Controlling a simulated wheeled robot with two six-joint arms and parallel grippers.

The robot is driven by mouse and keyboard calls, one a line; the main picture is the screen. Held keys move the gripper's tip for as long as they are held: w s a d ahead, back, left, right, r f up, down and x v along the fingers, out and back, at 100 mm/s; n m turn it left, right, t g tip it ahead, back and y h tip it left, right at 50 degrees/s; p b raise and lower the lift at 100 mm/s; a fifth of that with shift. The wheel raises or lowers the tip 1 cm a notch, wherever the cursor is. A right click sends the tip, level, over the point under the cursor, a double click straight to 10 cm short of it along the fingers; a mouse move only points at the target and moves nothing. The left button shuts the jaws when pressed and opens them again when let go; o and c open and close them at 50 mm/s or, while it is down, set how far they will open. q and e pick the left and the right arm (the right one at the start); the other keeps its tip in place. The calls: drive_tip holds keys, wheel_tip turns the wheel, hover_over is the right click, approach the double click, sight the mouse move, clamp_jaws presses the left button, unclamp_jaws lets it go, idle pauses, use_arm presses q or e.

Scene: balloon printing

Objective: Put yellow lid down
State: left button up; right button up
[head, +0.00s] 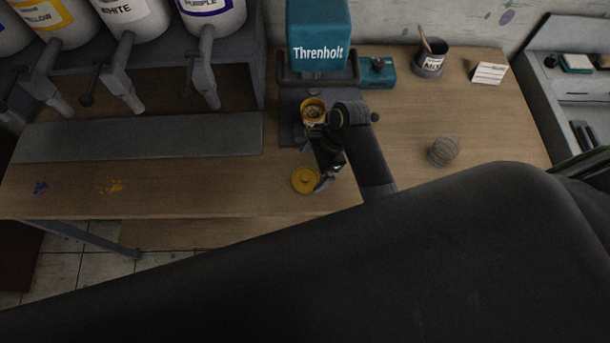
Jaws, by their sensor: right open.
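The yellow lid (304,180) is a round disc lying flat on the wooden table, near its front edge. My right gripper (324,181) is open at the lid's right side, with its fingertips close to the lid's rim. I cannot tell whether they touch it. A yellow round container (313,109) with an open top stands behind, on the base of the teal machine. Part of it is hidden by my right arm. My left gripper is not in view.
The teal Threnholt machine (319,52) stands at the back. Paint dispensers (131,14) hang at the upper left. The table left of the lid is clear except for paint stains.

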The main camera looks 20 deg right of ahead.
sight(306, 177)
drive_tip(key=p+x, duration=0.1)
drive_tip(key=x, duration=0.2)
drive_tip(key=shift+s+f, duration=0.1)
drive_tip(key=shift+f, duration=0.3)
drive_tip(key=shift+a+f, duration=0.15)
drive_tip(key=shift+f, duration=0.25)
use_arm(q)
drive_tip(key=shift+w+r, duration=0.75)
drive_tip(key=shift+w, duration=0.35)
use_arm(e)
drive_tip(key=c, duration=0.4)
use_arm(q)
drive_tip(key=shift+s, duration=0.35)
use_arm(e)
drive_tip(key=c, duration=0.6)
drive_tip(key=shift+c, duration=0.2)
